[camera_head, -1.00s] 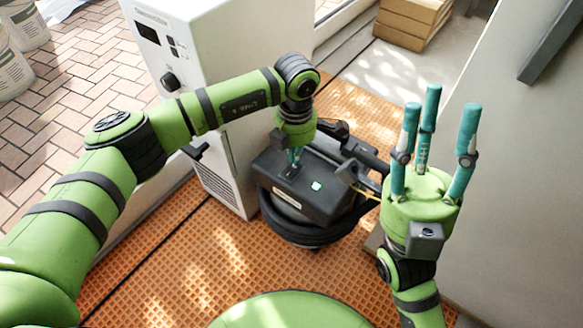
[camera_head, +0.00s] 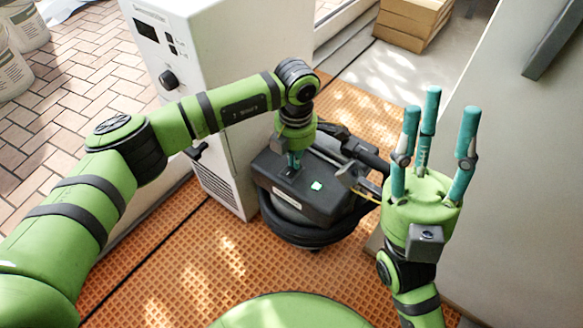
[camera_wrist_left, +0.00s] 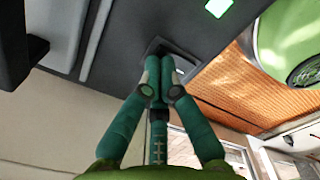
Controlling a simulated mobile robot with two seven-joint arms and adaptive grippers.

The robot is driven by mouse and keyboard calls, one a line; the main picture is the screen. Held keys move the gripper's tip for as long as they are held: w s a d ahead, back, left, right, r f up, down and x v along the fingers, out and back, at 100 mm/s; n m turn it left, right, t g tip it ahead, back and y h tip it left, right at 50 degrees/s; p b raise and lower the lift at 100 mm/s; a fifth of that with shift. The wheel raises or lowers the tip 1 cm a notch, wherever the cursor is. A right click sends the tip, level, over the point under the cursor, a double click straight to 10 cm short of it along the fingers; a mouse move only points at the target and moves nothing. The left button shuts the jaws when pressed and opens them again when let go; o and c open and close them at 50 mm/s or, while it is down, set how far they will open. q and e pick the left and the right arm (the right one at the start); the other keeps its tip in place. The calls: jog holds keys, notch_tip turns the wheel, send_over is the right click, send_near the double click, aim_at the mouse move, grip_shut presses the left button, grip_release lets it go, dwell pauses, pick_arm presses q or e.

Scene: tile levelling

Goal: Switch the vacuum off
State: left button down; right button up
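The vacuum (camera_head: 275,180) is a black boxy unit with a round lower body and hose, standing on the orange grating. A green light (camera_head: 316,186) is lit on its top, and it also shows in the left wrist view (camera_wrist_left: 217,7). My left gripper (camera_head: 294,166) points down onto the vacuum's top. In the left wrist view its fingers (camera_wrist_left: 160,66) are drawn together, with their tips at a small dark recessed plate (camera_wrist_left: 152,46). The tips hide most of that plate, so a switch there cannot be made out. My right gripper (camera_head: 434,115) is open, empty and pointing up.
A tall white cabinet (camera_head: 223,60) with a knob stands just left of the vacuum. A grey wall or panel (camera_head: 510,190) is at the right. Cardboard boxes (camera_head: 412,22) lie at the back, and buckets (camera_head: 10,70) at the far left.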

pick_arm(q)
jog(key=shift+f, duration=0.25)
jog(key=shift+r, duration=0.15)
jog(key=shift+r+p, duration=2.4)
jog(key=shift+r, duration=1.05)
